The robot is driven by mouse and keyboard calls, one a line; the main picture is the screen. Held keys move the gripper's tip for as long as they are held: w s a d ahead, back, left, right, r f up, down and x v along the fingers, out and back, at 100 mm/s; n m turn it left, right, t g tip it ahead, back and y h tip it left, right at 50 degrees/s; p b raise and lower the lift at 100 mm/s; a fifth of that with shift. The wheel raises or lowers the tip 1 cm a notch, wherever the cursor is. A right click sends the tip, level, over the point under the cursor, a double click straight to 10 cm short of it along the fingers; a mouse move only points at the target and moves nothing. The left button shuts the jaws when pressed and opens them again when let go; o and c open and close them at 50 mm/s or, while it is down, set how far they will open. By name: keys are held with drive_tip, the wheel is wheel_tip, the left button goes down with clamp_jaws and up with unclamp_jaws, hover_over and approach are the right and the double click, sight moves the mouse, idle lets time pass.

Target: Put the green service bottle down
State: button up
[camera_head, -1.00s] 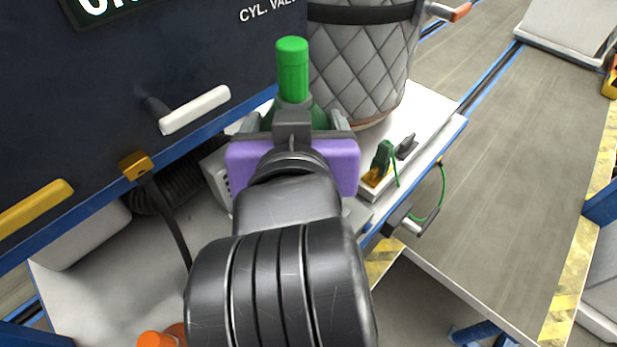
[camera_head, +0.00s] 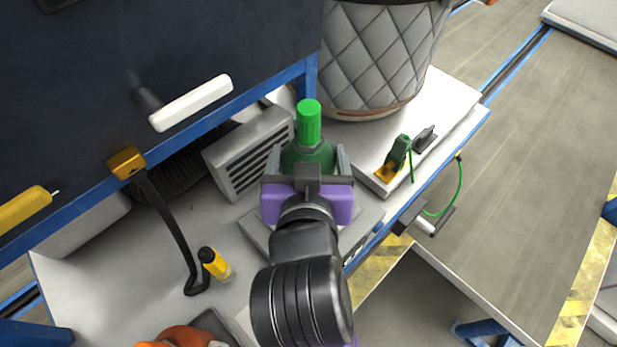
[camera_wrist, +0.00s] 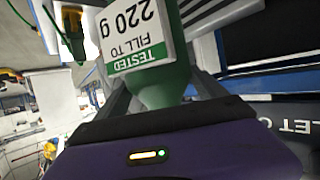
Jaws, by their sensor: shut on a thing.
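The green service bottle (camera_head: 308,153) with its bright green cap stands upright in my gripper (camera_head: 308,172), seen from above in the head view. My gripper, with its purple body, is shut around the bottle. In the wrist view the bottle (camera_wrist: 160,88) shows its white label reading "TESTED FILL TO 220 g" between the fingers. The bottle is over the white bench (camera_head: 90,285), near a grey flat plate beneath my gripper. The bottle's base is hidden in the head view, so I cannot tell whether it touches anything.
A grey vented box (camera_head: 247,152) is just left of the bottle. A quilted grey drum (camera_head: 375,60) stands behind. A small tray with a green clip (camera_head: 398,153) lies to the right. A dark cabinet with a white handle (camera_head: 190,103) overhangs the left.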

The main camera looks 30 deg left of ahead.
drive_tip(key=shift+f, duration=3.25)
drive_tip(key=shift+f, duration=0.15)
drive_tip(key=o, duration=2)
drive_tip(key=v, duration=1.2)
drive_tip(key=shift+b, duration=0.4)
drive_tip(key=shift+d, duration=0.1)
